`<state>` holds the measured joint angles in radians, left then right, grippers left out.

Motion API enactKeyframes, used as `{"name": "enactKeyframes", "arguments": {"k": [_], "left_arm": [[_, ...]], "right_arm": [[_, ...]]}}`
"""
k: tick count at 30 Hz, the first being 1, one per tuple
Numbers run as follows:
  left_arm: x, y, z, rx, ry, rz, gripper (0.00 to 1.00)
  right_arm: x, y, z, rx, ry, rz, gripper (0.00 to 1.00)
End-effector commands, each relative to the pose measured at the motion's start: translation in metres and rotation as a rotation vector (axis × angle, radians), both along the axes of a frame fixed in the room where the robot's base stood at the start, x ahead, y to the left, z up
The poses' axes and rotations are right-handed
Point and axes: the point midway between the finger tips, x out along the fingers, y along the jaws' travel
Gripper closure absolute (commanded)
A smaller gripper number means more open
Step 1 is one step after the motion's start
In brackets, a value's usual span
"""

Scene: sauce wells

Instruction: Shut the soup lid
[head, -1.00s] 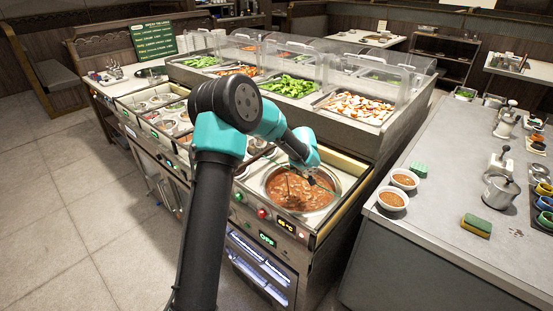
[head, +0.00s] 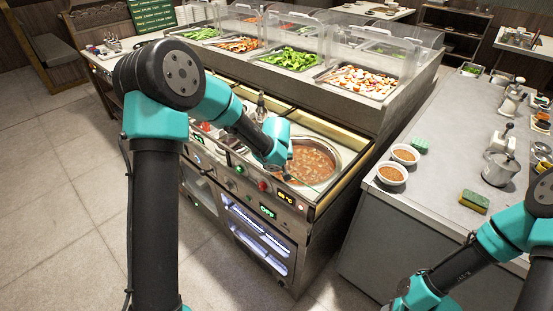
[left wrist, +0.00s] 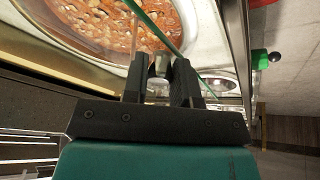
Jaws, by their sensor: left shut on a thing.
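The soup well (head: 318,158) holds orange-brown soup in a round metal pot at the front corner of the counter, and its surface is uncovered in the head view. My left gripper (head: 284,172) is at the pot's front-left edge, partly hidden by my wrist. In the left wrist view its fingers (left wrist: 160,64) are shut around a small pale metal piece (left wrist: 158,66), apparently the lid's handle. A thin, clear, green-edged pane, apparently the soup lid (left wrist: 150,22), runs from there across the view of the soup (left wrist: 95,20). Its tilt is hard to tell. My right gripper is below the frame.
The salad bar's clear guards (head: 345,45) stand behind the well. A floor gap separates the counters.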

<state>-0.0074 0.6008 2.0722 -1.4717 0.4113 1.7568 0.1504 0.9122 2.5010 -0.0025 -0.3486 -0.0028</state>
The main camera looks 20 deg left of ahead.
Motion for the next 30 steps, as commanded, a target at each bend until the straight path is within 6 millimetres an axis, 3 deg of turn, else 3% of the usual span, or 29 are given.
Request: {"name": "enactKeyframes", "arguments": {"k": [2,3,11,22,30], "left_arm": [[0.000,0.001,0.000,0.001,-0.001,0.001,1.00],[0.000,0.001,0.000,0.001,-0.001,0.001,0.73],[0.000,0.001,0.000,0.001,-0.001,0.001,0.49],[-0.001,0.000,0.006,0.000,-0.002,0.002,0.49],[-0.015,-0.003,0.039,0.000,-0.005,0.001,0.49]], "right_arm": [[0.000,0.000,0.000,0.000,0.000,0.000,0.57],[0.000,0.000,0.000,0.000,0.000,0.000,0.57],[0.000,0.000,0.000,0.000,0.000,0.000,0.57],[0.000,0.000,0.000,0.000,0.000,0.000,0.57],[0.000,0.000,0.000,0.000,0.000,0.000,0.57]]}}
